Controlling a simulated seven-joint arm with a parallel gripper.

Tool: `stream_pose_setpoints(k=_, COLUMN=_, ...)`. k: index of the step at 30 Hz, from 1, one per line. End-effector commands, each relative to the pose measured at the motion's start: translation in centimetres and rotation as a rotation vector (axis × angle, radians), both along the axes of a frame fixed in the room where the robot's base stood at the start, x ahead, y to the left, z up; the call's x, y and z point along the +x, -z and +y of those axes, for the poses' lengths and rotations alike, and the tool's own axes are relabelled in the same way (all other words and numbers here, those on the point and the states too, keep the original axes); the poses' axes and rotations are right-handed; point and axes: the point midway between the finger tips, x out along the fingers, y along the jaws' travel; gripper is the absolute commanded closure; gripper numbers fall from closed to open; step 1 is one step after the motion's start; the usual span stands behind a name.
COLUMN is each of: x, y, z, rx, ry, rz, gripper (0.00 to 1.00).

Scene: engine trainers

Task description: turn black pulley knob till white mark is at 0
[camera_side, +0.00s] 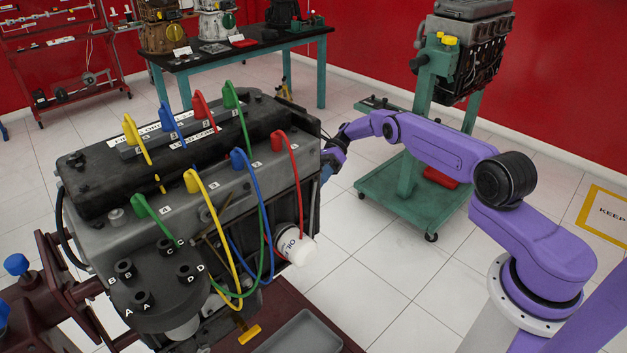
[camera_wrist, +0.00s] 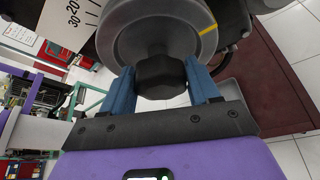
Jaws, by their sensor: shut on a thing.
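The black pulley knob (camera_wrist: 161,73) is faceted and sits at the centre of a round grey pulley (camera_wrist: 130,28) in the wrist view. My gripper (camera_wrist: 160,84) has its two blue fingers on either side of the knob, shut on it. A yellow line (camera_wrist: 208,30) marks the pulley's face at the upper right; I see no white mark. In the side view my gripper (camera_side: 328,168) is at the engine's right end, and the pulley and knob are hidden behind the engine.
The engine (camera_side: 110,225) carries several coloured cables looping down its near side. A white oil filter (camera_side: 296,248) sticks out near its right end. A grey tray (camera_side: 300,335) lies below. A green stand (camera_side: 400,195) with another engine is behind my arm.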

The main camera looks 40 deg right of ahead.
Motion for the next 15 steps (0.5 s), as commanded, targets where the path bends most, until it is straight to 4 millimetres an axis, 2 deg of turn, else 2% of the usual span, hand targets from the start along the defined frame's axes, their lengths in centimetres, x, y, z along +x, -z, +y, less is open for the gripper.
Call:
stream_pose_setpoints(k=6, x=0.01, y=-0.08, z=-0.2, rx=0.002, ry=0.004, rz=-0.001, gripper=0.7)
stream_pose_setpoints(k=7, x=0.01, y=-0.08, z=-0.21, rx=0.002, ry=0.004, rz=-0.001, gripper=0.36)
stream_pose_setpoints(k=9, x=0.0, y=-0.07, z=-0.19, rx=0.002, ry=0.003, rz=-0.001, gripper=0.19)
stream_pose_setpoints(k=15, x=0.01, y=-0.03, z=-0.1, rx=0.001, ry=0.001, rz=-0.001, gripper=0.19)
